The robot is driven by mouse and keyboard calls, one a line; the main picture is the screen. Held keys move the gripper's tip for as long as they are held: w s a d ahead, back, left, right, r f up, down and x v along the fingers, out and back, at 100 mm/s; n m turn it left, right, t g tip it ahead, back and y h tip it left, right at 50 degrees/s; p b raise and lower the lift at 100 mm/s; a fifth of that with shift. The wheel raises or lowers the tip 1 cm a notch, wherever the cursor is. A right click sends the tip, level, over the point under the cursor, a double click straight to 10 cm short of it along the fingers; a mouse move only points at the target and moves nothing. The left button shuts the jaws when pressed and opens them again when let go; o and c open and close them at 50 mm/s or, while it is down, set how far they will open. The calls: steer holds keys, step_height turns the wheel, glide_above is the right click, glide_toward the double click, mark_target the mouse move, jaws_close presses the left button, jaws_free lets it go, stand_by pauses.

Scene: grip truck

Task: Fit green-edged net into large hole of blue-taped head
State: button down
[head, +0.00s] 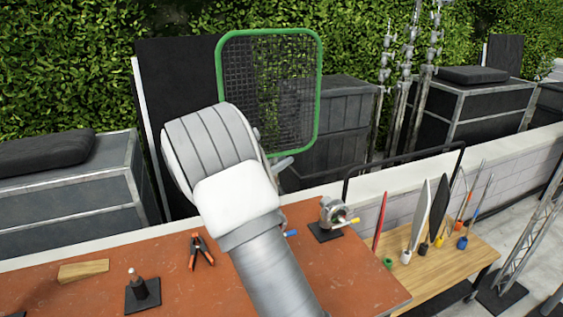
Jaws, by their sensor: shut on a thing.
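The green-edged net (271,92), a dark mesh in a rounded green frame, stands upright in the air above the far side of the red-brown table. My gripper is mostly hidden behind my own white and grey arm. The net's lower left corner goes out of sight there, and my gripper is shut on the net. A small grey piece shows just below the net's bottom edge. A blue tip (291,234) pokes out right of my arm at table height; the rest of the blue-taped head is hidden. A metal head with a yellow-tipped handle (335,212) stands to its right.
The red-brown table (345,275) also holds pliers (200,251), a wooden wedge (83,271) and a small stand (143,290). A lower wooden table (450,260) at right holds several coloured-handled tools. A low white wall and dark cases stand behind.

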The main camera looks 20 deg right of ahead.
mark_target(276, 176)
steer(key=shift+f+b, duration=0.3)
steer(key=shift+f, duration=0.05)
steer(key=shift+f+b, duration=1.05)
steer(key=shift+f, duration=0.65)
steer(key=shift+f+b, duration=1.5)
steer(key=shift+f, duration=0.65)
steer(key=c, duration=0.7)
jaws_free()
steer(key=shift+c, duration=0.2)
steer(key=b+v, duration=0.2)
steer(key=v, duration=1.5)
steer(key=shift+a, duration=0.25)
steer(key=shift+s, duration=0.1)
